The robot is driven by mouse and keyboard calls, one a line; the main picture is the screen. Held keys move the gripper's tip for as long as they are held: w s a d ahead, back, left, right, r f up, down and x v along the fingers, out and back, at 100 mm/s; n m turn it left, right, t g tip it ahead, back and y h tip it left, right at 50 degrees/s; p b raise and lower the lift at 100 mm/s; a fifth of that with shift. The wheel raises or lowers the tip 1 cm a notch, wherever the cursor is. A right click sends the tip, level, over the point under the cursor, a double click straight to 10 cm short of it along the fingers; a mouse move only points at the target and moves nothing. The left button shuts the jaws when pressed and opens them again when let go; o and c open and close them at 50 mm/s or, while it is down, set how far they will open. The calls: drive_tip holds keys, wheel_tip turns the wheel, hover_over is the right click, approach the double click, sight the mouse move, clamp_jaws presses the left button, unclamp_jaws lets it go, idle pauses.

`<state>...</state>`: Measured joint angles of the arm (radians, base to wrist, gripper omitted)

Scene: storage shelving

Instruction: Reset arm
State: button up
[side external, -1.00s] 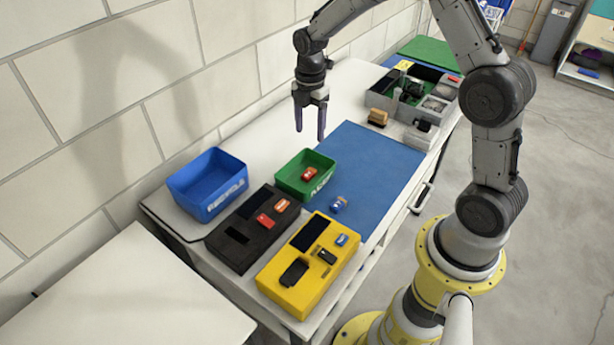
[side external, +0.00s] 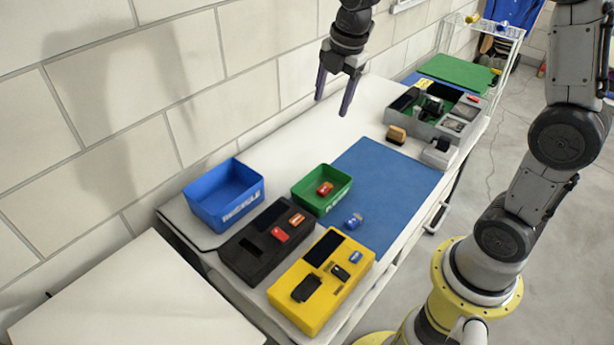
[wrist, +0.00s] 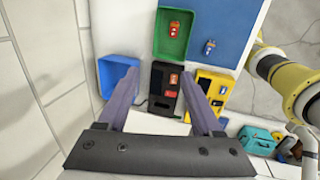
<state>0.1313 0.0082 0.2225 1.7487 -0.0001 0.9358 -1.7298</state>
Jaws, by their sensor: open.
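My gripper (side external: 332,97) is open and empty, raised well above the white table (side external: 290,145) near the wall. In the wrist view my gripper (wrist: 166,92) shows its two dark fingers spread apart, with nothing between them but the scene far below. A blue bin (side external: 223,196) marked "RECYCLE" stands at the table's left end. A green bin (side external: 338,198) beside it holds a small red toy car (side external: 325,188). A small blue item (side external: 354,221) lies on the blue mat (side external: 390,180).
A black box (side external: 248,258) and a yellow box (side external: 318,314) with small items stand at the near end. A grey organizer (side external: 474,128), a brown block (side external: 396,135) and a white-grey item (side external: 438,153) stand at the far end. The wall is close behind.

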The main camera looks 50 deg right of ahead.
drive_tip(key=s+a+r+m+t, duration=0.1)
drive_tip(key=s+a+r+m, duration=0.15)
drive_tip(key=s, duration=0.35)
drive_tip(key=s+a+r+m+t, duration=0.2)
drive_tip(key=s+r+m, duration=0.15)
drive_tip(key=s, duration=0.35)
drive_tip(key=s+f+m, duration=0.4)
drive_tip(key=s+m, duration=0.6)
drive_tip(key=m, duration=0.2)
drive_tip(key=shift+a+f, duration=0.15)
drive_tip(key=shift+a, duration=0.2)
